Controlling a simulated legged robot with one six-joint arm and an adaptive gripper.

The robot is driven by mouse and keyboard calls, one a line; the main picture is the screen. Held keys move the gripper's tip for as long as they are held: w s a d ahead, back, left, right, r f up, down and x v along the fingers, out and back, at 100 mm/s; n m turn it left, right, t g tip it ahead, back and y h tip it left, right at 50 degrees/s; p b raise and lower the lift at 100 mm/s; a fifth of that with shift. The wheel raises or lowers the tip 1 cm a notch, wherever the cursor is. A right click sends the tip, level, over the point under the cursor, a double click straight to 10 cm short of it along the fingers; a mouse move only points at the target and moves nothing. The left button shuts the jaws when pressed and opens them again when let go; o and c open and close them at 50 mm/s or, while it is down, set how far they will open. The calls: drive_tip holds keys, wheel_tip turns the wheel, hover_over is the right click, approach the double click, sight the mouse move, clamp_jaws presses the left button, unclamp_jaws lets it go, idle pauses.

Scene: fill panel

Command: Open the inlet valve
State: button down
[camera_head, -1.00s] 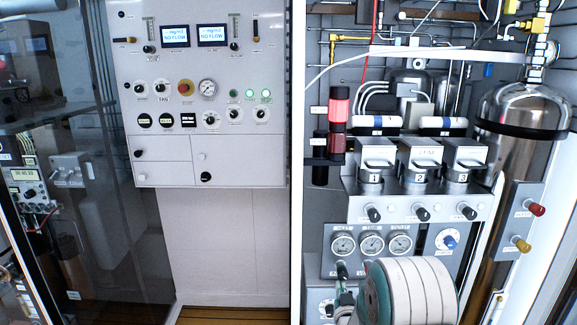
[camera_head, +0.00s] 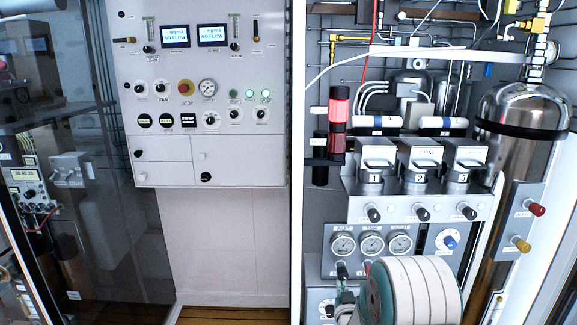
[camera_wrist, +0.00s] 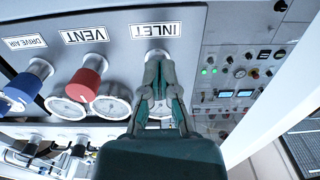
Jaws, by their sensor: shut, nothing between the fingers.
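In the wrist view, which shows the panel upside down, the INLET label (camera_wrist: 157,29) is just above my gripper (camera_wrist: 160,68). My gripper's fingers are together and empty, pointing at the spot under that label. A pale metal fitting shows at the fingertips, but the inlet valve's knob is mostly hidden behind the fingers. I cannot tell if they touch it. In the head view, my gripper (camera_head: 342,284) is at the lower part of the gauge panel (camera_head: 331,262), partly hidden by my striped wrist.
Beside the inlet are a red VENT knob (camera_wrist: 87,84) and a blue DRIVE AIR knob (camera_wrist: 27,84). Gauges (camera_head: 372,243) sit above my wrist in the head view. Black-knobbed valves 1 to 3 (camera_head: 422,212) are higher. A steel tank (camera_head: 515,145) stands at the right.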

drive_tip(key=shift+r, duration=0.15)
drive_tip(key=shift+w+d+r, duration=0.1)
drive_tip(key=shift+d+r, duration=0.05)
drive_tip(key=shift+d, duration=0.3)
idle(0.6)
drive_tip(key=s+f, duration=0.1)
drive_tip(key=s, duration=0.5)
idle(0.5)
drive_tip(key=shift+s, duration=0.1)
